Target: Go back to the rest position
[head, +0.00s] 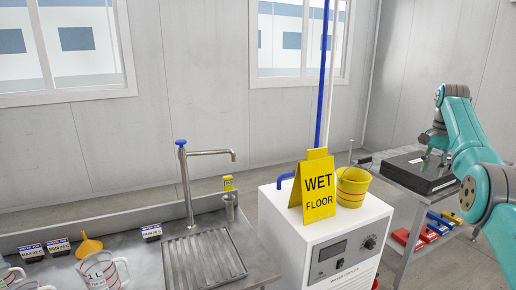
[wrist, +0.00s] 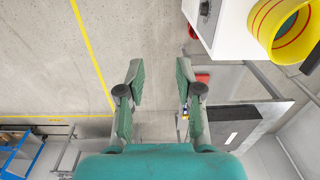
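My gripper (wrist: 160,82) is open in the wrist view, with its two green fingers wide apart and nothing between them. Bare grey floor shows beyond and between the fingers. In the head view my teal arm (head: 466,135) is bent at the right side, in front of the cart with the black box; the fingers are hard to make out there.
A white cabinet (head: 322,242) carries a yellow wet-floor sign (head: 318,188) and a yellow bucket (head: 353,186), left of my arm. A black box (head: 408,173) sits on the grey cart. The steel sink counter (head: 258,268) holds jugs and a funnel.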

